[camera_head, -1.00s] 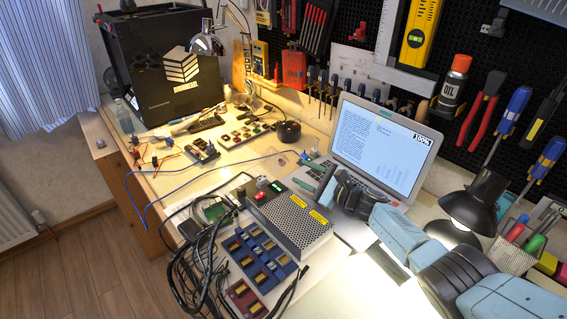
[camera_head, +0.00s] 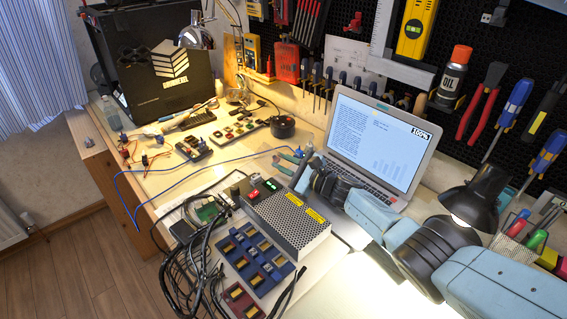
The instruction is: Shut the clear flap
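My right arm comes in from the right, and its gripper (camera_head: 303,169) is low over the bench, left of the laptop's keyboard and behind the perforated metal box. The fingers are small and seen from behind, so their gap cannot be made out. I see nothing held. My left gripper is out of view. I cannot pick out a clear flap with certainty. A dark, glossy box with a pale logo, the printer enclosure (camera_head: 150,92), stands at the back left, and no gripper is near it.
The perforated metal box (camera_head: 289,222) stands in front of my gripper, with blue and red modules (camera_head: 252,262) and black cables before it. The open laptop (camera_head: 378,140) is behind. A black lamp (camera_head: 474,200) stands at right. Small electronics (camera_head: 238,128) lie on the back left bench.

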